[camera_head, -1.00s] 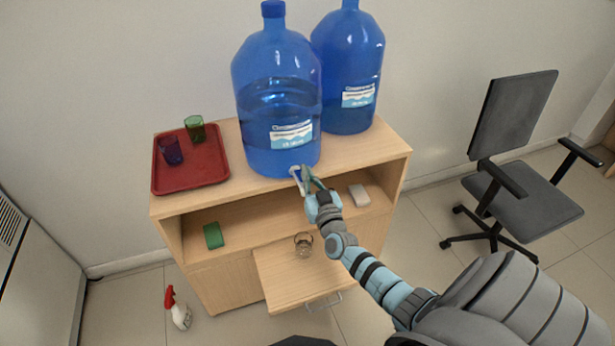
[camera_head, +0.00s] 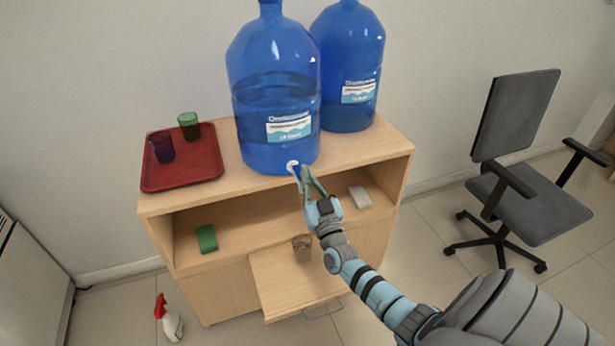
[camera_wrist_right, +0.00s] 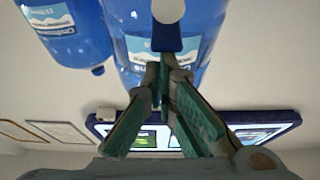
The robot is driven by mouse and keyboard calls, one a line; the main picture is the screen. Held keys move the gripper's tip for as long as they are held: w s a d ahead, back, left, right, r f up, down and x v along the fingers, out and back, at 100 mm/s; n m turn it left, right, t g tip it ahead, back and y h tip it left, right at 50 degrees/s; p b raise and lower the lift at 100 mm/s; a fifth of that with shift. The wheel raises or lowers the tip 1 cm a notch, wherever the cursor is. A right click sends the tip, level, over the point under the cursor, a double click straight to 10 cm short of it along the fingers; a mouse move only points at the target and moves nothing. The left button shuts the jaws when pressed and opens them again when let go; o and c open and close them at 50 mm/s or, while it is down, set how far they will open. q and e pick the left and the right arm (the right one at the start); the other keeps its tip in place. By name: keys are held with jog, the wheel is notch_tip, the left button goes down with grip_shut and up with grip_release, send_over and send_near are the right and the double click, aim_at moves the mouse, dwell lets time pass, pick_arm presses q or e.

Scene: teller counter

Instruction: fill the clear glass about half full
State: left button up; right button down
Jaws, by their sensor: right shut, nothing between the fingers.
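The clear glass (camera_head: 302,248) stands upright on a low wooden panel (camera_head: 285,282) jutting from the cabinet front, below the tap. It is small and its water level cannot be made out. The front blue water bottle (camera_head: 272,100) stands on the cabinet top, partly filled. Its tap (camera_head: 293,167) is white with a blue part and sits low on its front. My right gripper (camera_head: 305,172) is shut and empty, its fingertips right at the tap. In the right wrist view the fingertips (camera_wrist_right: 166,62) come together just below the blue part of the tap (camera_wrist_right: 170,36). My left gripper is out of view.
A second blue bottle (camera_head: 347,70) stands behind at right. A green block (camera_head: 207,238) and white block (camera_head: 360,197) lie on the inner shelf. A spray bottle (camera_head: 170,322) and chair (camera_head: 530,205) stand on the floor.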

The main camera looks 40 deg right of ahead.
notch_tip(320, 180, up, 5)
jog(key=p, duration=0.5)
jog(key=v, duration=1)
jog(key=shift+f, duration=0.4)
dwell(0.4)
jog(key=s+a+f+n+g+y, duration=0.15)
jog(key=s+f+g, duration=0.25)
jog(key=f, duration=0.6)
jog(key=s+a+f+n+g+y, duration=0.1)
jog(key=s+a+f+g+y, duration=0.15)
jog(key=f, duration=0.75)
jog(key=s+a+f+n+g+y, duration=0.15)
jog(key=s+f+g, duration=0.3)
jog(key=f, duration=0.65)
jog(key=s+a+f+g, duration=0.2)
jog(key=s+f+g, duration=0.1)
jog(key=s, duration=0.6)
jog(key=s+a+f+g, duration=0.2)
jog(key=s+f, duration=0.3)
jog(key=s, duration=0.4)
jog(key=s+a+f+g, duration=0.2)
jog(key=s+f+g, duration=0.1)
jog(key=s, duration=0.6)
jog(key=shift+s+f+g+y, duration=0.15)
jog(key=shift+f+g+y, duration=0.25)
jog(key=shift+f, duration=0.45)
